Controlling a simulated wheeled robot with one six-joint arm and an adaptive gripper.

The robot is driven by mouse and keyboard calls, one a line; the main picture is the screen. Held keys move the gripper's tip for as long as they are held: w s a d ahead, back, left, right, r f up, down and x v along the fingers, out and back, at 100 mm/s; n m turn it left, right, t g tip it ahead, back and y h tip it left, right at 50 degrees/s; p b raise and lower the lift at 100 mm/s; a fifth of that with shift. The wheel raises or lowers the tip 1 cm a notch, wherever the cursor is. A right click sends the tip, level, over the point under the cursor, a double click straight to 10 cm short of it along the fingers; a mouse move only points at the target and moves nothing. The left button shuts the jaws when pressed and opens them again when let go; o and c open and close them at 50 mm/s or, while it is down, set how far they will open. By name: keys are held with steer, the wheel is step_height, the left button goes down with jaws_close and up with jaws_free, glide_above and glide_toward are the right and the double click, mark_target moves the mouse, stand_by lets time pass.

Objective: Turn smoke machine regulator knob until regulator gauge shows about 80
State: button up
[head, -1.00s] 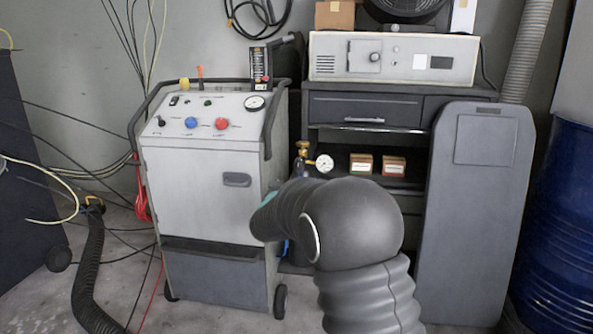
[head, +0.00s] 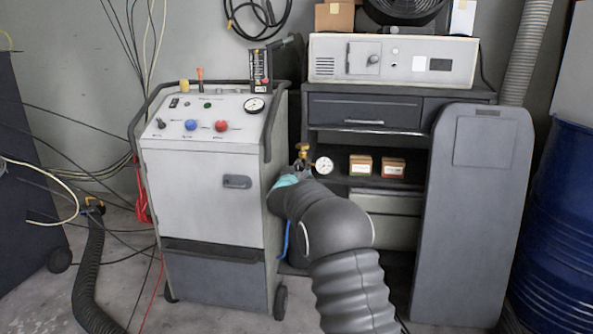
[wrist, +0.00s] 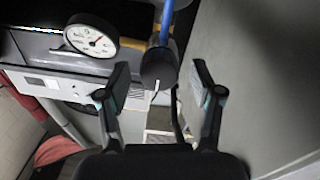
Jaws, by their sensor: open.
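The regulator (head: 302,152) has a brass top and stands in front of the dark shelf unit, with its round white gauge (head: 323,165) on its right. In the wrist view the gauge (wrist: 91,36) is at upper left; its needle is visible but the numbers are too small to read. A dark round knob (wrist: 158,68) sits beside it, at the end of a brass fitting. My gripper (wrist: 161,82) is open, one finger on each side of the knob in the picture, with visible gaps. In the head view my arm mostly hides the gripper and the lower regulator.
The white smoke machine cabinet (head: 200,190) with its own gauge stands close at left. A blue hose (wrist: 167,18) runs by the knob. Two small boxes (head: 393,168) sit on the shelf. A grey panel (head: 472,220) and a blue barrel (head: 558,230) stand at right.

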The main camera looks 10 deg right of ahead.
steer(key=shift+w+d, duration=0.1)
steer(key=shift+w, duration=0.15)
steer(key=c, duration=1.1)
steer(key=shift+c, duration=0.2)
steer(key=shift+m, duration=0.3)
